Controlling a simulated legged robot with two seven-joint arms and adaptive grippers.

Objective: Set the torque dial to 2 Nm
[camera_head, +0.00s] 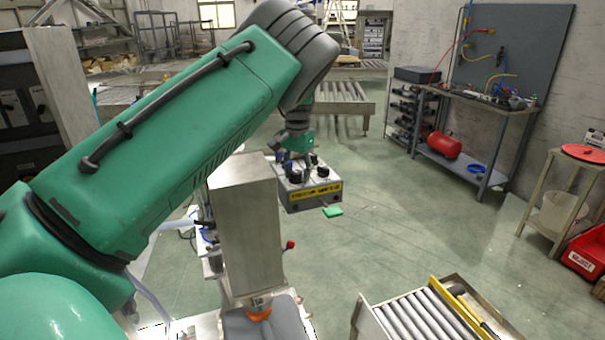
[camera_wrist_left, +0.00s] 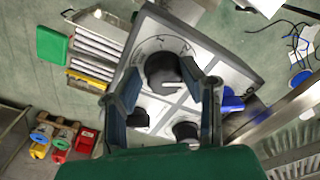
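A grey control box (camera_head: 312,190) with a yellow label and several black knobs stands past the end of my left arm. In the left wrist view its pale panel (camera_wrist_left: 235,72) carries a large black dial (camera_wrist_left: 163,68) with a marked arc, and smaller knobs beyond. My left gripper (camera_head: 297,152) is just above the box. In the left wrist view its two fingers (camera_wrist_left: 162,84) are apart, one on each side of the large dial. I cannot tell whether they touch it. The scale and the dial's setting are too small to read. My right gripper is not in view.
A metal post (camera_head: 247,235) stands left of the box. A green square piece (camera_head: 333,211) shows at the box's lower edge. A roller conveyor (camera_head: 428,312) lies at the lower right. A workbench (camera_head: 475,105) stands by the wall. The floor between is clear.

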